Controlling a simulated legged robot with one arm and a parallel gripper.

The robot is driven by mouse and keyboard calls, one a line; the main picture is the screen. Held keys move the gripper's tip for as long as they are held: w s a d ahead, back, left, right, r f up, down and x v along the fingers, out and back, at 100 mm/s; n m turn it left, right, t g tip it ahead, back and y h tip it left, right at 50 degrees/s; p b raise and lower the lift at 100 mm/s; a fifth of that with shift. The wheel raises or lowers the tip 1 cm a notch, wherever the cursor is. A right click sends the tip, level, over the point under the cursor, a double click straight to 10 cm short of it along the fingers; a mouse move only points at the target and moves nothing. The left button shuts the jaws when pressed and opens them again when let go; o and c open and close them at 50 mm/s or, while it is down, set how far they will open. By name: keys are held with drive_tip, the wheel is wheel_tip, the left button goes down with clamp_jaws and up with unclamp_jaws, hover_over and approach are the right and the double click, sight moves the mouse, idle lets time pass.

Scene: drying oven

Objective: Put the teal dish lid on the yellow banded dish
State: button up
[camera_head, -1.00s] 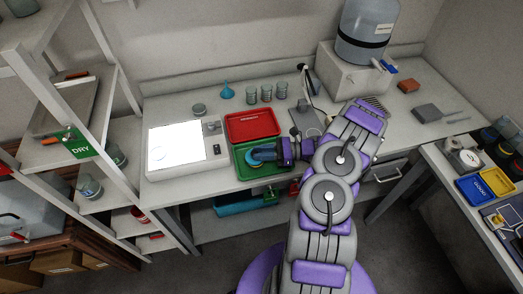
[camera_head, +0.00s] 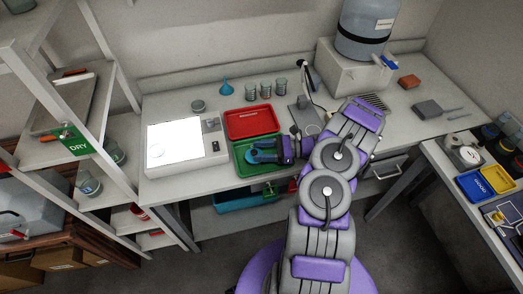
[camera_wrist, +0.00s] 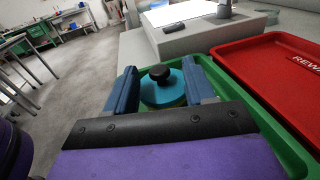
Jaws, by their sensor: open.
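The teal dish lid (camera_wrist: 174,88), round with a black knob (camera_wrist: 160,73), is between my gripper's two blue fingers in the wrist view. My gripper (camera_wrist: 160,67) is open, with a finger on either side of the lid. In the head view my gripper (camera_head: 256,151) is over the green tray (camera_head: 244,168), with the teal lid (camera_head: 262,157) at its fingers.
A red tray (camera_head: 252,122) lies just behind the green tray. A balance-like device with a bright white panel (camera_head: 174,146) stands to the left. Several glass jars (camera_head: 265,89) and a blue funnel (camera_head: 226,86) stand at the back. A shelf rack (camera_head: 100,75) is at far left.

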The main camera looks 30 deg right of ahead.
drive_tip(key=r, duration=0.2)
drive_tip(key=r+p, duration=0.1)
drive_tip(key=shift+s+r, duration=0.4)
drive_tip(key=s+a+r+p, duration=0.1)
drive_tip(key=s+a, duration=0.4)
drive_tip(key=s, duration=0.9)
drive_tip(key=shift+s+p, duration=0.15)
drive_tip(key=shift+p, duration=0.6)
drive_tip(key=s+a+r+n+g+h, duration=0.3)
drive_tip(key=a+r+n+g+h, duration=0.1)
drive_tip(key=a+r+n+g, duration=0.9)
drive_tip(key=s+d+r+n+t+h+b, duration=0.1)
drive_tip(key=s+r+n+t+h, duration=0.2)
drive_tip(key=s+r+n+h, duration=0.6)
drive_tip(key=s+n+h, duration=0.1)
drive_tip(key=s+h, duration=0.1)
drive_tip(key=s, duration=0.2)
drive_tip(key=shift+d+r+n, duration=0.2)
drive_tip(key=shift+r+n, duration=0.1)
drive_tip(key=shift+n, duration=0.1)
